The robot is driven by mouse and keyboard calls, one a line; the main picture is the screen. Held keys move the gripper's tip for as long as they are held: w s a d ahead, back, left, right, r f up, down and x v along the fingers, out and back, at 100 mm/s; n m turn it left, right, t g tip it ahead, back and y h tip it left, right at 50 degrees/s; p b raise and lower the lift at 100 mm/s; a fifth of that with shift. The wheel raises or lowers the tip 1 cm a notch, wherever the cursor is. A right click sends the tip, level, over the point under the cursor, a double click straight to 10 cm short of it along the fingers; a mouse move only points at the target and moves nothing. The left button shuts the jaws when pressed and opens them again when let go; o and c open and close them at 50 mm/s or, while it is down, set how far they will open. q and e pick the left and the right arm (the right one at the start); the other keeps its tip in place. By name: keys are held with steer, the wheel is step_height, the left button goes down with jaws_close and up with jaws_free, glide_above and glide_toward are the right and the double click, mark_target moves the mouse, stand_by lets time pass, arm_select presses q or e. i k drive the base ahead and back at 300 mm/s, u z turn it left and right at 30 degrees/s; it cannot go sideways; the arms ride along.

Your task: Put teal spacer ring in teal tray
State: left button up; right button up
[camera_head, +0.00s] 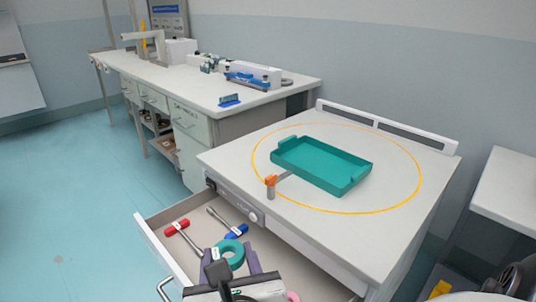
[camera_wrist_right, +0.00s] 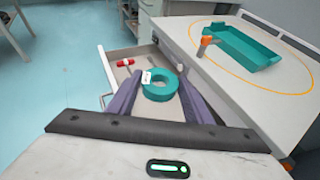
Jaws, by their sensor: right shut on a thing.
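The teal spacer ring (camera_head: 237,262) is between the two purple fingers of my right gripper (camera_head: 229,258), inside the outline of the open drawer. In the right wrist view the ring (camera_wrist_right: 160,72) has a white tag on its left side, and my right gripper (camera_wrist_right: 160,88) is shut on it. I cannot tell how far the ring is above the drawer floor. The teal tray (camera_head: 318,163) lies empty on the table top inside a yellow circle. It also shows in the right wrist view (camera_wrist_right: 244,50). My left gripper is not in view.
The open drawer (camera_head: 152,234) holds a red-handled tool (camera_head: 177,227) and a blue-handled screwdriver (camera_head: 236,232). An orange-topped post (camera_head: 271,187) stands by the tray's near left corner. A raised rail (camera_head: 385,126) edges the table's back.

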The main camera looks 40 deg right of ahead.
mark_target(299, 162)
steer(key=u, duration=2.25)
steer(key=k, duration=1.85)
steer(key=z, duration=1.75)
steer(key=i, duration=0.45)
steer(key=u, duration=0.05)
